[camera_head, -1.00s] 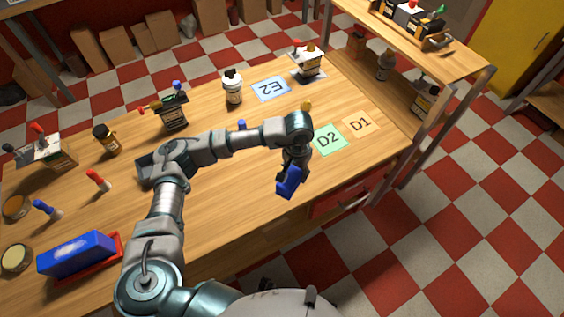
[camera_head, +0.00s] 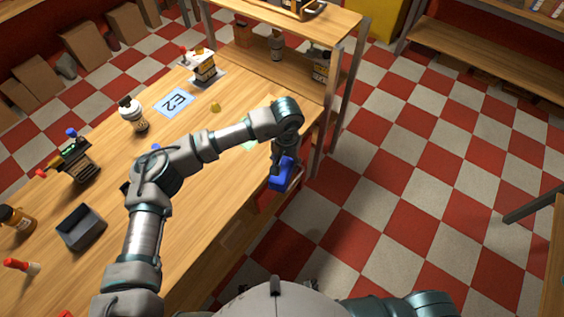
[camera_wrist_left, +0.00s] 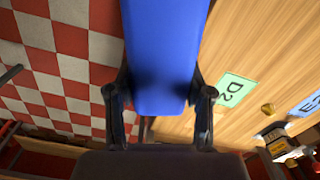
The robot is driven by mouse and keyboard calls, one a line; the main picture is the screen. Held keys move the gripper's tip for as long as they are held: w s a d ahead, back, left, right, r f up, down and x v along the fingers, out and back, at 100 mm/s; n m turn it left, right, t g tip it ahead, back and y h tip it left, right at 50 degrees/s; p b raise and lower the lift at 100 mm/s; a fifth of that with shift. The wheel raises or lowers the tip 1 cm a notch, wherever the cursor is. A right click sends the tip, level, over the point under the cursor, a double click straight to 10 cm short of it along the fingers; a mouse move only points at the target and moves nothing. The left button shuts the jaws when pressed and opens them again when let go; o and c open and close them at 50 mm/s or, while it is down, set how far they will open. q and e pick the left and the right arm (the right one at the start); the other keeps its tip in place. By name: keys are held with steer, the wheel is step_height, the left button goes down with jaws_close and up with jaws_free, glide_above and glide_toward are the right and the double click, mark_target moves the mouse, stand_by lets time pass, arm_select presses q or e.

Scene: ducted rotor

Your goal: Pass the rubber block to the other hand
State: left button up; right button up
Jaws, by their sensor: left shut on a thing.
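The rubber block (camera_head: 282,173) is blue. My left gripper (camera_head: 279,157) is shut on it and holds it out past the right edge of the wooden table. In the left wrist view the block (camera_wrist_left: 163,55) sits between the two dark fingers of the left gripper (camera_wrist_left: 160,100) and reaches beyond the top of the picture. In the head view, part of my right arm shows at the bottom right, but the right gripper is out of the picture.
The table (camera_head: 190,215) bears an E2 card (camera_head: 174,102), a white bottle (camera_head: 133,115), a grey tray (camera_head: 81,229) and a small yellow thing (camera_head: 215,107). A shelf unit (camera_head: 325,25) stands at the far end. The checkered floor (camera_head: 430,150) to the right is clear.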

arm_select(q)
steer(key=shift+n, duration=1.1)
steer(key=s+m, duration=0.1)
steer(key=m, duration=0.2)
steer(key=shift+s+d, duration=0.1)
steer(key=shift+s, duration=0.25)
steer(key=shift+s+m, duration=0.4)
steer(key=shift+m, duration=0.5)
steer(key=a+r, duration=0.5)
steer(key=a, duration=0.6)
steer(key=w+d+f+m, duration=0.2)
steer(key=d+f+m, duration=0.2)
steer(key=f+m, duration=0.1)
steer(key=s+a+r+n, duration=0.2)
steer(key=a+r+n, duration=0.6)
steer(key=a+r, duration=0.15)
steer(key=w+d+n, duration=0.4)
steer(key=d, duration=0.7)
steer(key=shift+w+r+n, duration=0.3)
steer(key=shift+r, duration=0.1)
